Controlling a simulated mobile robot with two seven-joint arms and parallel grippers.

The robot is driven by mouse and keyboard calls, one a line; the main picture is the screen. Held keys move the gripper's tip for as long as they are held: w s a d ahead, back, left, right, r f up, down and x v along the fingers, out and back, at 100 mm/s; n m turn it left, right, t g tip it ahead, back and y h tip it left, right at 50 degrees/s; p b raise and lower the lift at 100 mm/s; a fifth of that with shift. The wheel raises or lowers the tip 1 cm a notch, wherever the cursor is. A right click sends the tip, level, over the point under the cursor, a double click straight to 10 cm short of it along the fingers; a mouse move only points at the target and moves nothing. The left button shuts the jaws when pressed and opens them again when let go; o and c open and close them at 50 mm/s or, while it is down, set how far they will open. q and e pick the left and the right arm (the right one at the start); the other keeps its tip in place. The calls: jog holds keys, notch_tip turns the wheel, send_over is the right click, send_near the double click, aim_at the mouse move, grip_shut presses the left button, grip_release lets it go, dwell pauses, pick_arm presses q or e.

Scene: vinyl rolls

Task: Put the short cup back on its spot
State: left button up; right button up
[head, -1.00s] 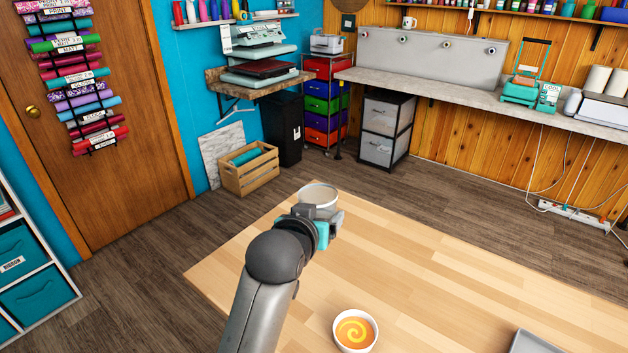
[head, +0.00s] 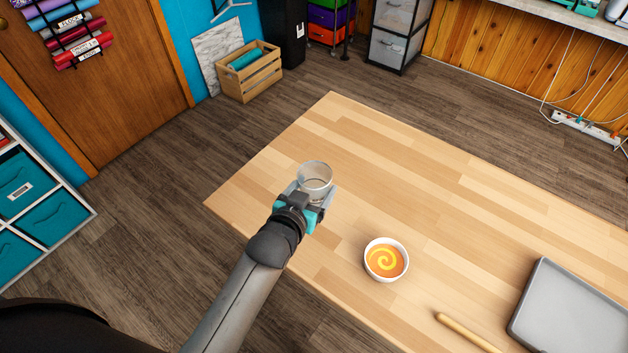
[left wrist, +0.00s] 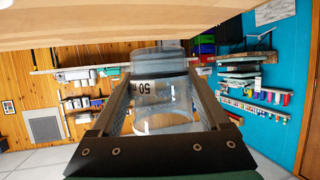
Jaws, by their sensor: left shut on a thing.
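The short cup (head: 316,177) is a clear, see-through cup. My left gripper (head: 313,194) is shut on it, over the far left part of the wooden table (head: 420,180). In the left wrist view the cup (left wrist: 163,95) sits between the two fingers (left wrist: 165,108), with a dark "50" marking on its wall. That view appears upside down, with the table top along its upper edge. I cannot tell whether the cup's base touches the table. No marked spot for the cup shows clearly. My right gripper is not in view.
A white bowl (head: 386,260) with an orange and yellow swirl stands right of my left gripper. A grey tray (head: 570,315) lies at the right, with a wooden stick (head: 468,333) beside it. The table's middle and far part are clear.

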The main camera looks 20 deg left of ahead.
pick_arm(q)
jog(key=shift+p, duration=0.4)
notch_tip(320, 180, down, 7)
jog(key=b, duration=0.4)
jog(key=shift+r+b, duration=0.15)
jog(key=shift+b, duration=0.25)
jog(key=shift+f, duration=0.2)
jog(key=shift+f+b, duration=0.3)
jog(key=shift+f, duration=0.15)
dwell(0.3)
jog(key=shift+f, duration=0.15)
jog(key=shift+f+b, duration=0.4)
jog(key=shift+f, duration=0.15)
